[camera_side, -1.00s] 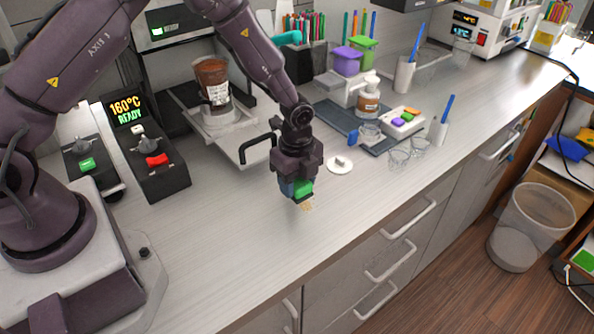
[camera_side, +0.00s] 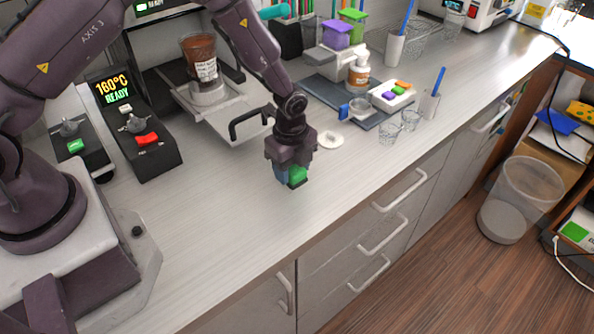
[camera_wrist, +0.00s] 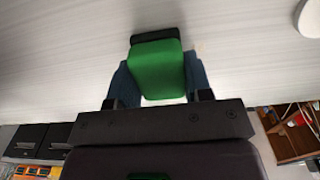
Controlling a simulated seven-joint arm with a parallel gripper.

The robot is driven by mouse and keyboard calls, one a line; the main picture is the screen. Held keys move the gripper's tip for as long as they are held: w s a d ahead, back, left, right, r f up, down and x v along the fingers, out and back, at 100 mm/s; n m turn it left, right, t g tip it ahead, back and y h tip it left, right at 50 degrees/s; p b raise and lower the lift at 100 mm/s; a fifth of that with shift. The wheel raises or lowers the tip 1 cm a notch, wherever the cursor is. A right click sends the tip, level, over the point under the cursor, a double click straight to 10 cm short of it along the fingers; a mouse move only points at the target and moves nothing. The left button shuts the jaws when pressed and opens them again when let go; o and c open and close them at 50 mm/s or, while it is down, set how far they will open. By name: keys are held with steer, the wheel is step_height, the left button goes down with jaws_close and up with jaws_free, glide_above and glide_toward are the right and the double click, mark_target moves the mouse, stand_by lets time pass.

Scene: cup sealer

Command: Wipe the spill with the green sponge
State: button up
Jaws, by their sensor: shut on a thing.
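The green sponge (camera_side: 298,177) is held at the end of my gripper (camera_side: 291,174), low over the front part of the white counter. In the wrist view the sponge (camera_wrist: 156,72) sits between the two blue fingers of my gripper (camera_wrist: 158,82), which are shut on it, with a dark strip at its far end. I cannot tell whether the sponge touches the counter. No spill shows on the counter in either current view; any patch under the sponge or gripper is hidden.
A round white disc (camera_side: 331,140) lies just behind the gripper. A machine tray with a black handle (camera_side: 250,118) stands to the left. Clear cups (camera_side: 400,125) and a dark mat (camera_side: 340,95) are farther right. The counter's front left is clear.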

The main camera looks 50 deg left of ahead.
mark_target(304, 185)
steer(key=shift+a, duration=0.5)
steer(key=shift+w, duration=0.3)
steer(key=shift+w+d, duration=0.15)
steer(key=shift+d, duration=1.9)
steer(key=a, duration=0.4)
steer(key=shift+a, duration=0.1)
steer(key=shift+r, duration=4.05)
